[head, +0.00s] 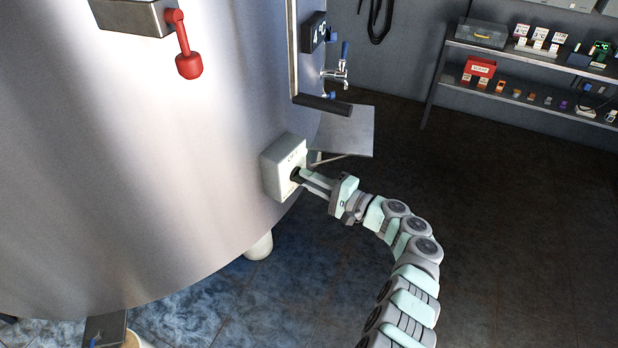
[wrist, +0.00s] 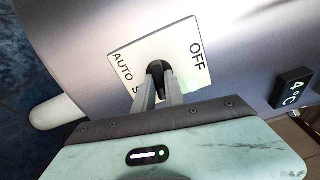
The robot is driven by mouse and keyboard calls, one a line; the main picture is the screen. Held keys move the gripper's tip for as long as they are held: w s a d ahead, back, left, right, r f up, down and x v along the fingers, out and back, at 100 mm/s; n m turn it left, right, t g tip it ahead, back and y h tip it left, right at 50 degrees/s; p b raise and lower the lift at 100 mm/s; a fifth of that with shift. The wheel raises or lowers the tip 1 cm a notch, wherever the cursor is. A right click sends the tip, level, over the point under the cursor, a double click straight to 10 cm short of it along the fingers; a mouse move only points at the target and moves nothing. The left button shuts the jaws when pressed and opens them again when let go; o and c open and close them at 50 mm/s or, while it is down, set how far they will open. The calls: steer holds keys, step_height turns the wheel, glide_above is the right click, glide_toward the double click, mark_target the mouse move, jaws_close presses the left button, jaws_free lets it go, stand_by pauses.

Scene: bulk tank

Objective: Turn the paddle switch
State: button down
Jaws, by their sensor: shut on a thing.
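The paddle switch is a dark knob (wrist: 156,68) on a white box (head: 281,170) fixed to the side of the steel tank. In the wrist view its white face plate (wrist: 135,52) reads OFF at the right and AUTO at the left, with a partly hidden label starting with S below. My gripper (head: 301,176) is at the box's front face, its fingers shut on the paddle. In the wrist view the fingertips (wrist: 160,86) meet the knob from both sides. The knob is partly hidden by my fingers, and I cannot tell exactly which label it points to.
A red-handled lever (head: 188,62) hangs on the tank at upper left. A tap (head: 338,72) and a metal shelf plate (head: 346,131) are behind the box. A 4°C display (wrist: 292,90) sits at the right. A storage rack (head: 530,60) stands far right; the floor between is clear.

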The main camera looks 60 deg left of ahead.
stand_by(0.5)
steer(key=c, duration=1.4)
jaws_free()
steer(key=shift+d, duration=0.1)
steer(key=p+v, duration=0.1)
steer(key=v, duration=0.9)
steer(key=shift+w+d, duration=0.2)
steer(key=shift+d, duration=0.05)
